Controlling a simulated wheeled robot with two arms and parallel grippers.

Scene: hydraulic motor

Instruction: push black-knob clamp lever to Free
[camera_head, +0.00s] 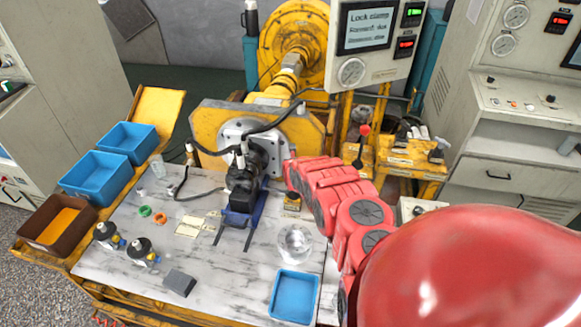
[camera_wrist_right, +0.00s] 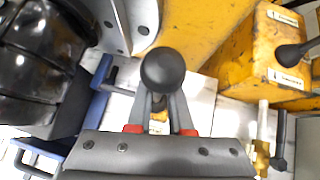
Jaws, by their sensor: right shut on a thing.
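The black ball knob (camera_wrist_right: 163,70) of the clamp lever sits between the fingertips of my right gripper (camera_wrist_right: 160,118) in the wrist view. The grey fingers with red pads are shut on the lever, just under the ball. In the head view, my red right arm hides the knob and most of the gripper. Any Free mark is not readable. My left gripper is not in view.
A yellow box with another black-knobbed lever (camera_wrist_right: 290,53) stands at the right of the wrist view. A glass bowl (camera_head: 295,242) and a blue tray (camera_head: 294,296) lie on the marble-topped table. A screen (camera_head: 367,26) shows "Lock clamp". Cables run around the motor.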

